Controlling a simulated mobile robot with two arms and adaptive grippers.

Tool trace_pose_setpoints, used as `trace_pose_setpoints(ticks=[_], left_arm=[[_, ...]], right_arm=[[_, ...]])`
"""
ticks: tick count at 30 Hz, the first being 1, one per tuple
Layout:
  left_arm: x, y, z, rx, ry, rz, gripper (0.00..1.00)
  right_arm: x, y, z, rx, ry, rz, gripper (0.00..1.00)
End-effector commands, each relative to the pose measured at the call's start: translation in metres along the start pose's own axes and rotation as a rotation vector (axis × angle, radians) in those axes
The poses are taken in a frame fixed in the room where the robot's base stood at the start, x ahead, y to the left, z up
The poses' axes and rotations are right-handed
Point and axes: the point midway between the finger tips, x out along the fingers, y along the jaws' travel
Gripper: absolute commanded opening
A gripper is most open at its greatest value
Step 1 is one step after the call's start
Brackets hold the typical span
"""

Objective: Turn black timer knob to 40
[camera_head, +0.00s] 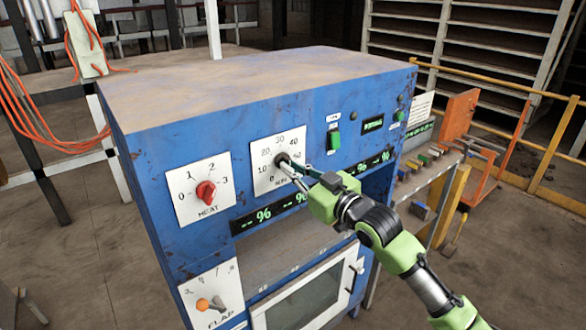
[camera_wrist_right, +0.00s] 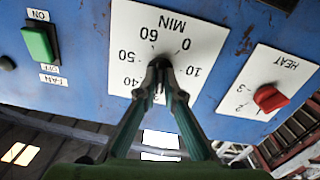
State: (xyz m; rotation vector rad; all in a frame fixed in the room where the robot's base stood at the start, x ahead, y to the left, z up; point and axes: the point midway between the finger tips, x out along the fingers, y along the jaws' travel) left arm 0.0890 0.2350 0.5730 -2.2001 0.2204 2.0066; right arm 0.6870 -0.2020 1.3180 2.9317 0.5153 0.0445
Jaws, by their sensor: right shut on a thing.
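The black timer knob (camera_head: 283,158) sits in the middle of a white MIN dial plate (camera_head: 262,183) on the front of a blue machine. Its dial runs from 0 to 60. My right gripper (camera_head: 289,167) reaches in from the right, its fingers closed on the knob. In the right wrist view the dial (camera_wrist_right: 190,43) appears upside down, and the knob (camera_wrist_right: 159,63) shows just above the fingertips (camera_wrist_right: 160,86). The fingers cover much of the knob, so I cannot tell which number it points to. My left gripper is not in view.
A green FAN switch (camera_head: 334,139) is to the right. An oven door (camera_head: 305,297) is below, and a bench with small blocks (camera_head: 424,159) stands right.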

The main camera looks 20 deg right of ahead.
Motion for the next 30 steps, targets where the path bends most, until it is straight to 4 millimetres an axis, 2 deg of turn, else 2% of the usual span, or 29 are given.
trace_pose_setpoints(ticks=[21,30], left_arm=[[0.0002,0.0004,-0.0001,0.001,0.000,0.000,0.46],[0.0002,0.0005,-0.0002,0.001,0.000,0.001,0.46]], right_arm=[[0.0002,-0.0033,0.0028,0.678,-0.007,-0.001,0.00],[0.0002,-0.0035,0.0025,0.898,-0.007,0.000,0.00]])
